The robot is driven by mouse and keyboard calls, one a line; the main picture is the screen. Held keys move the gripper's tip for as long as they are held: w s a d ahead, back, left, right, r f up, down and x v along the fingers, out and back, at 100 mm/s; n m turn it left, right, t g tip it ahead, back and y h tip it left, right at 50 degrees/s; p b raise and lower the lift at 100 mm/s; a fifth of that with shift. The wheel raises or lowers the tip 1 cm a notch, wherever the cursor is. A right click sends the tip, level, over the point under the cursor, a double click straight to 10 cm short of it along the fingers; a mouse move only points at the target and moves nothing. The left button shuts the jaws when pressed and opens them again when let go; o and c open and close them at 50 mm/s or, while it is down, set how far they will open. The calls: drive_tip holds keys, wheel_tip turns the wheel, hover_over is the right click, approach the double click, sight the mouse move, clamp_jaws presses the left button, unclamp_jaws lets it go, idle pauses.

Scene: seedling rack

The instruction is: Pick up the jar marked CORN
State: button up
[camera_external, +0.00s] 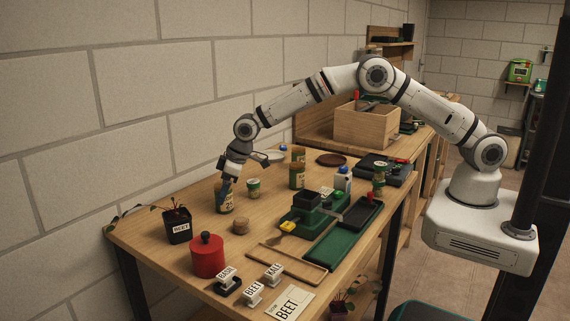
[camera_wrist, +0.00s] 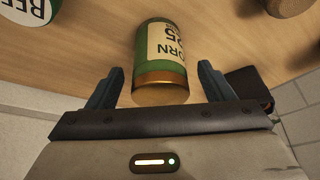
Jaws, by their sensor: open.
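The jar marked CORN (camera_wrist: 165,55) is green with a cream label and a gold-brown lid. In the wrist view it lies between my gripper's two dark fingers (camera_wrist: 160,67), with a visible gap on either side. The fingers are open and hold nothing. In the external view my gripper (camera_external: 226,186) points down at the jar (camera_external: 224,204) on the left part of the table. The fingers partly cover the jar there.
A small green-labelled tub (camera_external: 253,188) and a taller jar (camera_external: 297,176) stand to the right. A cork-coloured round piece (camera_external: 241,227), a red canister (camera_external: 207,256) and a black BEET pot (camera_external: 178,226) are nearer the front. An object lettered BEE (camera_wrist: 28,10) shows in the wrist view.

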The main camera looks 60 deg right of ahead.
drive_tip(key=shift+x, duration=1.35)
drive_tip(key=shift+c, duration=0.2)
drive_tip(key=c, duration=1.1)
